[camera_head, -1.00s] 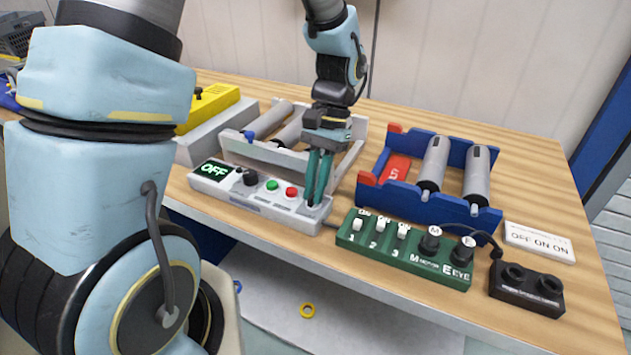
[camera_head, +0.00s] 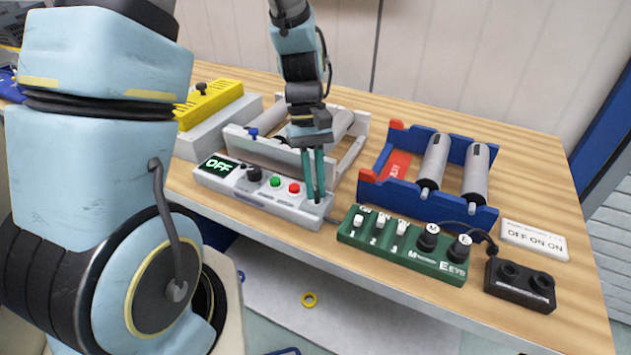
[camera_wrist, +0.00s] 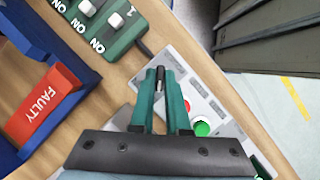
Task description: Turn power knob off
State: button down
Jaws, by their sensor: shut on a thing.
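The white control box (camera_head: 262,205) stands near the table's front edge. Its display (camera_head: 218,166) reads OFF in green. A black knob (camera_head: 254,174), a green button (camera_head: 275,182) and a red button (camera_head: 294,188) sit along its top. My gripper (camera_head: 315,197) points down at the box's right end. In the wrist view, its teal fingers (camera_wrist: 161,80) are shut on a small dark knob (camera_wrist: 160,83) with a light tip. The fingers hide much of this knob, so its exact setting cannot be read.
A green switch panel (camera_head: 400,246) lies close to the right of my gripper. A grey roller frame (camera_head: 270,152) stands behind the box, and a blue roller frame (camera_head: 385,190) to the right. A black two-socket box (camera_head: 520,285) and a white sign (camera_head: 534,240) lie farther right.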

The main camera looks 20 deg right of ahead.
jog(key=shift+w+n, duration=0.1)
jog(key=shift+n, duration=0.3)
jog(key=c, duration=0.9)
grip_release()
jog(key=shift+r, duration=0.1)
jog(key=b+v, duration=0.1)
jog(key=v, duration=0.9)
jog(key=shift+r+b, duration=0.3)
jog(key=shift+b, duration=0.1)
jog(key=shift+w+a, duration=0.1)
jog(key=shift+a, duration=0.1)
jog(key=a+f+m+t, duration=0.1)
jog(key=a+t, duration=0.2)
jog(key=a, duration=0.7)
jog(key=w+a+f+t, duration=0.1)
jog(key=a+f+t, duration=0.1)
jog(key=a, duration=0.8)
jog(key=shift+w+m+t, duration=0.2)
jog(key=shift+m+t, duration=0.2)
jog(key=shift+t, duration=0.2)
